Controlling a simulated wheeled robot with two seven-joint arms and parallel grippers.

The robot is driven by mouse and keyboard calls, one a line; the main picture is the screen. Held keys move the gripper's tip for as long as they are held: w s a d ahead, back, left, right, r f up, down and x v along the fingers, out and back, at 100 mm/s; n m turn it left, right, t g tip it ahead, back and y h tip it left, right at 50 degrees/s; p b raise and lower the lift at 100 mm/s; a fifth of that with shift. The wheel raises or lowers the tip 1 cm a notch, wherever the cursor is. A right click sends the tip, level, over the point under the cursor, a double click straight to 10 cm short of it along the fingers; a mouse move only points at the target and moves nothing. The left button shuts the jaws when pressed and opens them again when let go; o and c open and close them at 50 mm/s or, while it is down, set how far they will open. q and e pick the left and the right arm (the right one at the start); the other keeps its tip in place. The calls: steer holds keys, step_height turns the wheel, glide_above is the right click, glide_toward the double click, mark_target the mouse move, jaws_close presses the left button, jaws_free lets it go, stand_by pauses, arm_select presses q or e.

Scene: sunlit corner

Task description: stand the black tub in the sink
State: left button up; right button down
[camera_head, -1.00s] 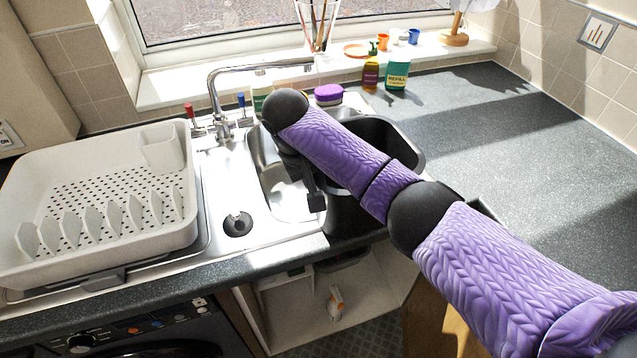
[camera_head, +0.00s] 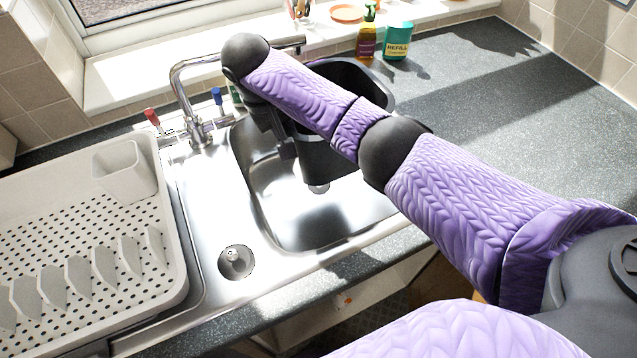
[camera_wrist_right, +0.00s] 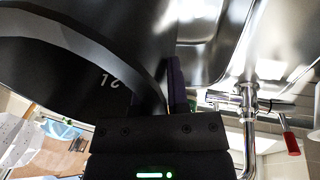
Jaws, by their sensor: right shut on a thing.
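The black tub (camera_head: 328,160) is a deep open container, held over the back right part of the steel sink (camera_head: 285,200) in the head view. Its lower end overlaps the bowl beside the drain; I cannot tell whether it touches the sink. My right gripper (camera_head: 284,143) is shut on the tub's near left wall, with its fingertips mostly hidden by the tub and my arm. In the right wrist view the tub (camera_wrist_right: 70,85) fills the left side, its rim close to the gripper (camera_wrist_right: 165,105). My left gripper is not in view.
A chrome tap (camera_head: 185,95) with red and blue handles stands behind the bowl, its spout reaching toward the tub. A white dish rack (camera_head: 75,235) covers the left drainer. The right worktop (camera_head: 490,110) is clear.

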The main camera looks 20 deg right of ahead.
arm_select(q)
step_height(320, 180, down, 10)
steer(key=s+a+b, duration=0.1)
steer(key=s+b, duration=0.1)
steer(key=b, duration=0.7)
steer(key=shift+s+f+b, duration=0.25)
steer(key=shift+b, duration=0.15)
arm_select(e)
step_height(320, 180, down, 16)
steer(key=shift+s+f, duration=0.15)
steer(key=shift+s, duration=0.3)
steer(key=shift+f, duration=0.15)
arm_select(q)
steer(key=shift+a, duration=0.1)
arm_select(e)
steer(key=c, duration=0.6)
jaws_free()
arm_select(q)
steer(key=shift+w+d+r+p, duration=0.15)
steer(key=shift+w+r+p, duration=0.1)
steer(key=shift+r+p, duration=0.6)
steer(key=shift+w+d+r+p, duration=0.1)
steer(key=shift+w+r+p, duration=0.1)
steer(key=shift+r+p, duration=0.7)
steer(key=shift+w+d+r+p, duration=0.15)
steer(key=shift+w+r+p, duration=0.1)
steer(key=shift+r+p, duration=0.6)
arm_select(e)
steer(key=shift+v, duration=6.2)
